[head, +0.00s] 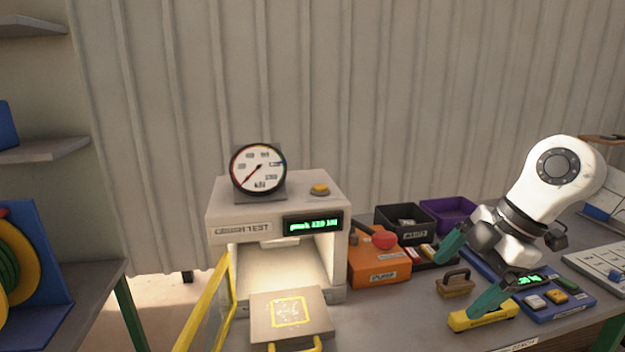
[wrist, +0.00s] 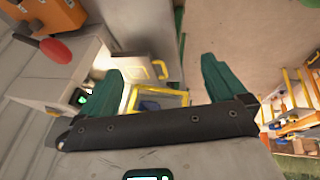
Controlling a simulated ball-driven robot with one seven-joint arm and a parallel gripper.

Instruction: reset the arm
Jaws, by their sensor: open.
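My gripper (head: 457,287) is at the right of the head view, at the end of my white arm. Its two teal fingers are spread over the bench, with nothing seen between them. In the wrist view the open fingers (wrist: 160,68) point toward the press area. The press (head: 277,230), marked as a crush test, stands left of my gripper with a round gauge (head: 258,169) on top and a lit green display (head: 313,225). Its yellow-framed door (head: 209,305) is open.
An orange pump box (head: 380,270) with a red-knobbed lever stands beside the press. A black bin (head: 404,222) and a purple bin (head: 447,214) are behind it. A handled wooden block (head: 455,282), a yellow item (head: 483,317) and a blue tray (head: 565,307) lie near my gripper.

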